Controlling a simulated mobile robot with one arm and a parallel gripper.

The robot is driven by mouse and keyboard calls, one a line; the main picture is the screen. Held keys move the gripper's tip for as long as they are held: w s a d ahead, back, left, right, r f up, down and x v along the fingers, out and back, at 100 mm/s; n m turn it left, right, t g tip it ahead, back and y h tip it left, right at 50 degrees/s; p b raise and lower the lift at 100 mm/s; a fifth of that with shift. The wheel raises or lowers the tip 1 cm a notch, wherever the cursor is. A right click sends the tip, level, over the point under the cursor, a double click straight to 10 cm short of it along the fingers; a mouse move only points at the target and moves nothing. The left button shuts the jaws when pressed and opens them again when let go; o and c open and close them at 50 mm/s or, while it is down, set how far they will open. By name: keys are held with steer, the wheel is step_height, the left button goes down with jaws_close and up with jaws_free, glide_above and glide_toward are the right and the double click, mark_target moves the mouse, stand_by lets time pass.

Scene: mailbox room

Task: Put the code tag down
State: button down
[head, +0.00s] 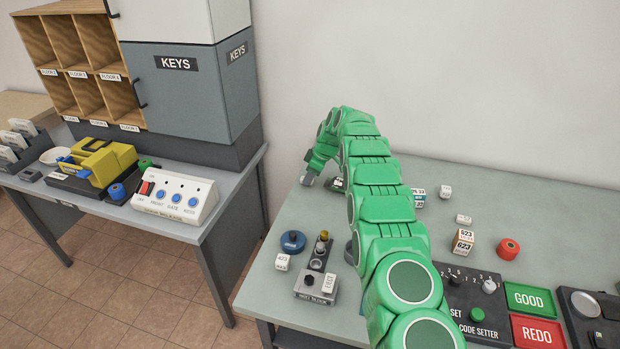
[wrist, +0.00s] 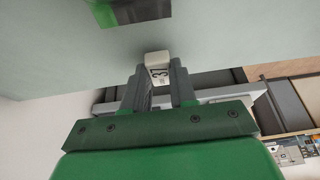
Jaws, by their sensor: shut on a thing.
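My gripper (head: 309,178) is at the far left part of the right-hand table, pointing down close to its top. In the wrist view my gripper (wrist: 160,85) is shut on a small white code tag (wrist: 158,62) with dark printed characters, partly readable as "31". The tag sits between the fingertips, with its end sticking out past them. The tabletop (wrist: 230,35) shows close beyond it; I cannot tell whether the tag touches it. In the head view the held tag is not clearly visible.
The right table (head: 300,210) also bears a blue round item (head: 293,242), a small press (head: 316,286), loose white tags (head: 445,192), a red roll (head: 508,248), the code setter (head: 470,305), a green GOOD mat (head: 528,299) and a red REDO mat (head: 538,332). The table's back left is mostly clear.

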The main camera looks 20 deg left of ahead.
steer(key=shift+f, duration=0.35)
steer(key=shift+f, duration=0.15)
steer(key=c, duration=0.9)
jaws_free()
steer(key=shift+r, duration=0.2)
steer(key=v, duration=1.2)
steer(key=shift+d, duration=0.15)
